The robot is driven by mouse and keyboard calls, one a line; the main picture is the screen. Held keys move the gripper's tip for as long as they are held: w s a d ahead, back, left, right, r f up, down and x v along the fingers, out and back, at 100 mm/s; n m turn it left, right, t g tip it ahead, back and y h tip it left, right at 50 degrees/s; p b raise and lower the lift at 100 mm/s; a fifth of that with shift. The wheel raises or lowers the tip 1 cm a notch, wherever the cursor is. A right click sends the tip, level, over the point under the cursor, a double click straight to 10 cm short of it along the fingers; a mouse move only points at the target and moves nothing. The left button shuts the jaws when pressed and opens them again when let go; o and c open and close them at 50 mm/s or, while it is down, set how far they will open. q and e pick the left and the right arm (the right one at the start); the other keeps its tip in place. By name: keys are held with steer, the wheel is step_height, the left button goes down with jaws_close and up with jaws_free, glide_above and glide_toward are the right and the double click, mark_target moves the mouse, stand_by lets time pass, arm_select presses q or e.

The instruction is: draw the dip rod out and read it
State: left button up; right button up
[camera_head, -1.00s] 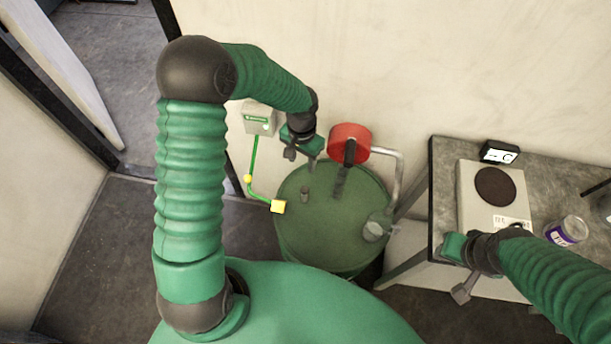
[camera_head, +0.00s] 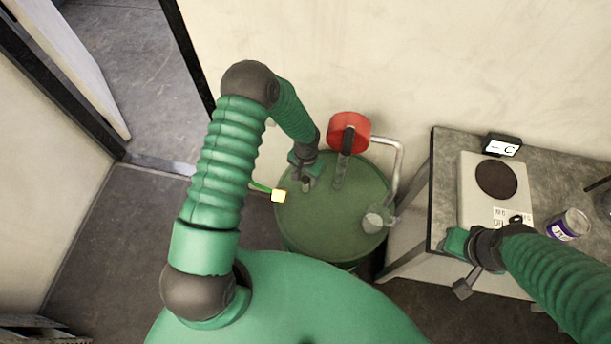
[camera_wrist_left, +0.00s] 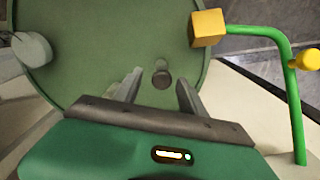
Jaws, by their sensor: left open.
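A green drum (camera_head: 325,225) stands against the wall, and its round lid fills much of the left wrist view (camera_wrist_left: 90,65). A small dark round knob, likely the dip rod's top (camera_wrist_left: 161,75), stands up from the lid. My left gripper (camera_wrist_left: 158,90) is open, with its two fingers on either side of the knob in the picture and apart from it. In the head view my left gripper (camera_head: 306,180) is over the lid's back left part and largely hides the knob. My right gripper (camera_head: 458,262) is by the bench's front edge; its jaws are unclear.
A yellow block (camera_head: 278,196) on a green line clamps the lid's left rim.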

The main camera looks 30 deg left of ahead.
arm_select(q)
steer(key=shift+d, duration=0.1)
steer(key=shift+r, duration=0.1)
steer(key=shift+c, duration=1.1)
steer(key=shift+a, duration=0.4)
jaws_close()
steer(key=shift+d, duration=0.2)
steer(key=shift+s, duration=0.1)
